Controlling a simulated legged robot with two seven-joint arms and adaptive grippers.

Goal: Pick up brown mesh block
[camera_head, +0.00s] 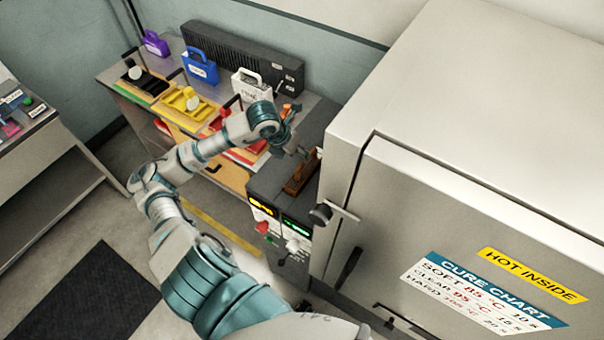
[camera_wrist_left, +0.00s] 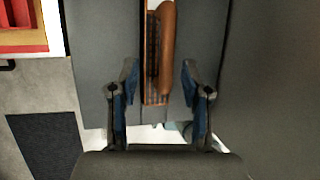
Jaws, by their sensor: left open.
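The brown mesh block (camera_head: 298,179) stands on the dark grey unit beside the big oven in the head view. In the left wrist view the block (camera_wrist_left: 167,45) is long and brown with a dark mesh strip on its left side. My left gripper (camera_head: 303,151) is above the block in the head view. In the left wrist view its open fingers (camera_wrist_left: 159,78) are on either side of the block's near end, with gaps on both sides. Whether they are level with the block is hard to tell. My right gripper is not in view.
The large oven (camera_head: 450,90) stands close on the right, its handle (camera_head: 335,212) jutting out. Yellow (camera_head: 184,105) and black (camera_head: 146,84) trays sit on the bench to the left. Blue (camera_head: 200,67), purple (camera_head: 155,43) and white (camera_head: 248,86) tagged holders stand behind.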

